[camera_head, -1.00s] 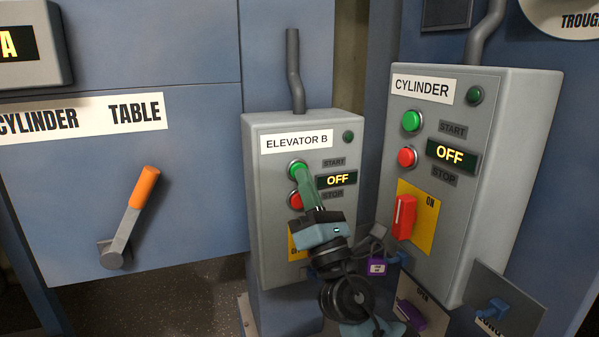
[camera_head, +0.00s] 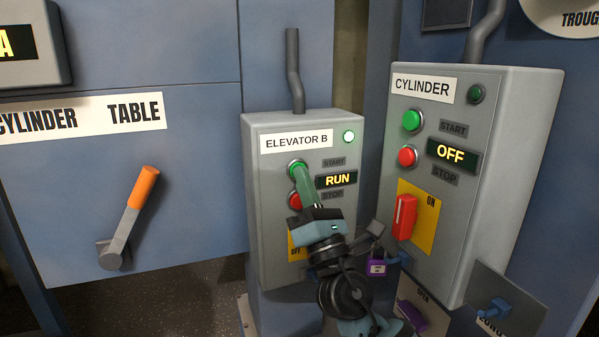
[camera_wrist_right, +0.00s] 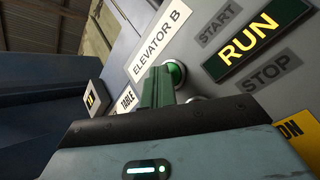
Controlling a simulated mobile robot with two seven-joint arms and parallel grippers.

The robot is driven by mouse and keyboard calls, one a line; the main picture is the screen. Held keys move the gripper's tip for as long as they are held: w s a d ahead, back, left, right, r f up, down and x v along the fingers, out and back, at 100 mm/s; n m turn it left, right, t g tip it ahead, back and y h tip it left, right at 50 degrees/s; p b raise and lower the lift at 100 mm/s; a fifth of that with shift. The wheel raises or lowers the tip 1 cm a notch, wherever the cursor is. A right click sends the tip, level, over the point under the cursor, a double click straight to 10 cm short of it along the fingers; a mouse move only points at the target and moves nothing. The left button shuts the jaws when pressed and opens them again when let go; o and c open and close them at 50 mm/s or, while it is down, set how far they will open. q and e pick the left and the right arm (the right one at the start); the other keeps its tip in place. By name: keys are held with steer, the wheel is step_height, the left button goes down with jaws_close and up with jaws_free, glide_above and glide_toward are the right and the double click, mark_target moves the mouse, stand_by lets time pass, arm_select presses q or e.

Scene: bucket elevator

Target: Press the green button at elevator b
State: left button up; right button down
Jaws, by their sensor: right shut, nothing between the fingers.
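The grey Elevator B box (camera_head: 262,220) stands in the middle of the head view. Its green start button (camera_head: 295,165) is at the upper left of the panel, partly covered by my right gripper (camera_head: 299,172). The right gripper is shut and empty, its green fingertips at the button and seemingly touching it. The right wrist view shows the green button (camera_wrist_right: 176,73) right at the fingertips (camera_wrist_right: 160,80). The display (camera_head: 337,180) reads RUN, and the indicator lamp (camera_head: 348,137) glows bright. My left gripper is not in view.
The Cylinder box (camera_head: 470,190) stands close on the right, with its display (camera_head: 451,152) at OFF and a red switch (camera_head: 404,217). An orange-handled lever (camera_head: 143,188) is on the left panel.

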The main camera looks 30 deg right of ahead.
steer(key=shift+s, duration=0.15)
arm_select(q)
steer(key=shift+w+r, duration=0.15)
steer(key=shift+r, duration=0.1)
arm_select(e)
steer(key=shift+s+a, duration=0.2)
steer(key=shift+s, duration=0.5)
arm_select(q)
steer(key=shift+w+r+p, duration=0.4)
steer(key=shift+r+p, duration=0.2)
arm_select(e)
steer(key=s, duration=0.2)
steer(key=s+a, duration=0.1)
steer(key=s, duration=0.1)
steer(key=shift+s+a, duration=0.1)
steer(key=shift+s, duration=0.3)
